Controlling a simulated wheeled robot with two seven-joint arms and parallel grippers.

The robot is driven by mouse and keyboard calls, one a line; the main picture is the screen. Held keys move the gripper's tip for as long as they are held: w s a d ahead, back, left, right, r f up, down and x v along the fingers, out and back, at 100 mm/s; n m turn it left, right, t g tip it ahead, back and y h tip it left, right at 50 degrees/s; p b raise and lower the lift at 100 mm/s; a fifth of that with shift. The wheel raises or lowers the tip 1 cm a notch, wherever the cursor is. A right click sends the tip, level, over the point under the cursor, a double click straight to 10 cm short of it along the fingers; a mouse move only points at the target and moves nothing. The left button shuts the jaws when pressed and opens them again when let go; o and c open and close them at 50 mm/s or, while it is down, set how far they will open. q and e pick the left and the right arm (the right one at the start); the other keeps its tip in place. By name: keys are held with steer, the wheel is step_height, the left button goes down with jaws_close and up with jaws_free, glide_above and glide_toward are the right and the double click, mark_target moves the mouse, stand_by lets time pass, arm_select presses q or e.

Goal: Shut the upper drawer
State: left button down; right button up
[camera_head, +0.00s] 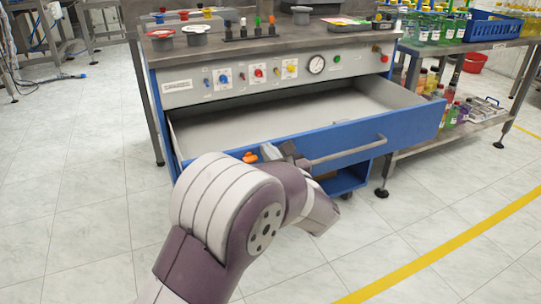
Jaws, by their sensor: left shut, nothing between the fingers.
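The upper drawer (408,123) has a blue front and a grey, empty-looking inside. It stands pulled well out of the workbench, below the control panel. A grey bar handle (347,150) runs along its front. My left gripper (282,152) is at the left part of the drawer front, by the left end of the handle. Its fingers are shut and seem to hold nothing. My arm hides the lower left of the drawer front, and I cannot tell whether the fingertips touch it. My right gripper is not in view.
The control panel (205,97) with knobs and a gauge lies above the drawer. A side table (470,44) with bottles and a blue basket (494,25) stands at the right. A red bucket (475,62) is behind it. The tiled floor in front is clear.

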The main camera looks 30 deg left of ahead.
arm_select(q)
steer(key=b+x, duration=0.4)
steer(key=x, duration=1.9)
steer(key=shift+w+a, duration=0.25)
steer(key=shift+a, duration=0.05)
steer(key=shift+d, duration=0.1)
